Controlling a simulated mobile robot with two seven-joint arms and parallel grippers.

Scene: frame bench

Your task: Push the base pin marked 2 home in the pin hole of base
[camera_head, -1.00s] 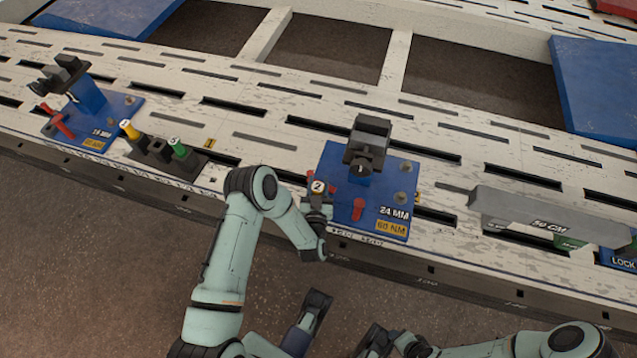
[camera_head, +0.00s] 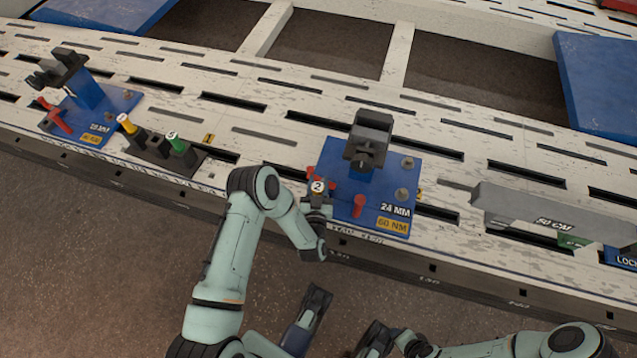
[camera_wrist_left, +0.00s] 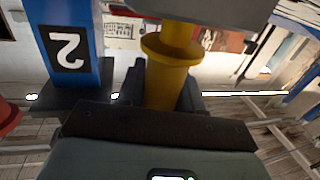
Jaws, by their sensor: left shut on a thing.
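The base pin marked 2 (camera_head: 317,186) shows its round white cap at the left edge of the blue base (camera_head: 384,172). My left gripper (camera_head: 318,204) is at that corner and shut on the pin. In the left wrist view the pin's yellow, flanged body (camera_wrist_left: 170,70) stands between the dark fingers (camera_wrist_left: 165,92). A blue post with an upside-down 2 (camera_wrist_left: 68,45) is beside it. The pin hole and the pin's lower end are hidden, so I cannot tell how deep it sits. My right gripper (camera_head: 375,340) is low at the bottom edge, its jaws unclear.
A red handle (camera_head: 359,205) and a dark clamp head (camera_head: 369,140) stand on the base. A second blue base (camera_head: 120,103) and a dark holder with yellow and green pins (camera_head: 165,152) are left. A grey bar (camera_head: 535,212) lies right. The slotted bench has free room behind.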

